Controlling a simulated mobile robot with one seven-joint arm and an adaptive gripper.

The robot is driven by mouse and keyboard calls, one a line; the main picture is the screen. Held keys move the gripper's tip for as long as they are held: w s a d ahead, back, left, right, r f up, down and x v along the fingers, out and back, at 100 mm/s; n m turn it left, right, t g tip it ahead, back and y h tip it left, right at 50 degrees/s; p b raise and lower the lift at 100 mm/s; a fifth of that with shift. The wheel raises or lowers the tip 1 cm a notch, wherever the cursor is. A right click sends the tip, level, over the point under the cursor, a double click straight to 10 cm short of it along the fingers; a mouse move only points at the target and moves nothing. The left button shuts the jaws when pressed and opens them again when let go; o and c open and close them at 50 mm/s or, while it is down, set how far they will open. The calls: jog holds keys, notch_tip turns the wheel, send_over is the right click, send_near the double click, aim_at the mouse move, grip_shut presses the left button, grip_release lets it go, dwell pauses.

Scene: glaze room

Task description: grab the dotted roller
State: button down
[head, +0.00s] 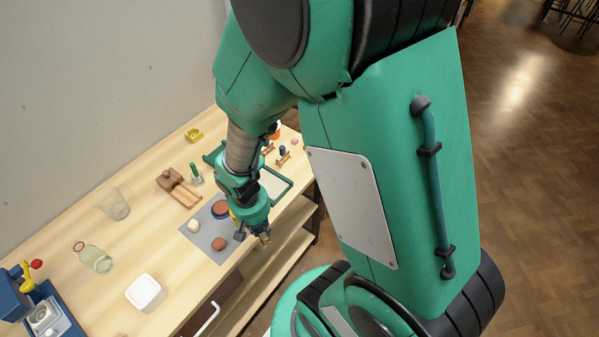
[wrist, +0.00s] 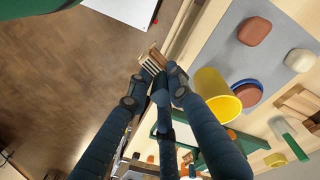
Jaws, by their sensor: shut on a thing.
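My gripper (head: 264,238) is just off the table's front edge, beside the grey mat. In the wrist view its dark fingers (wrist: 160,76) are closed on a small wooden piece (wrist: 150,62) with light and dark stripes. The fingers hide part of this piece, and I cannot make out dots on it. In the head view the held piece is a small brown shape at the fingertips. Small dark pieces on orange-brown stands (head: 283,157) are at the table's far right end; they are too small to tell whether one is dotted.
The grey mat (wrist: 222,52) holds a brown lump (wrist: 254,31), a white lump (wrist: 299,60) and a blue dish (wrist: 261,86). A yellow cup (wrist: 217,92) is close to my fingers. A green-rimmed tray (head: 288,184) is behind. A white bowl (head: 145,292) stands left. Floor is clear below.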

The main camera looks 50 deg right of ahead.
jog(key=s+d+m+y+b, duration=0.1)
jog(key=s+d+m+b, duration=0.1)
jog(key=d+m, duration=1.1)
jog(key=shift+s+d, duration=0.5)
jog(key=shift+d, duration=3.3)
jog(key=w+d, duration=0.3)
jog(key=w+d+f+b, duration=0.1)
jog(key=w+d, duration=0.7)
jog(key=shift+w+d+f, duration=0.1)
jog(key=shift+w+f, duration=0.1)
jog(key=shift+w, duration=0.05)
jog(key=shift+f, duration=0.1)
jog(key=shift+f+b, duration=0.6)
jog(key=shift+f, duration=1.05)
jog(key=shift+f, duration=0.2)
jog(key=shift+f, duration=0.15)
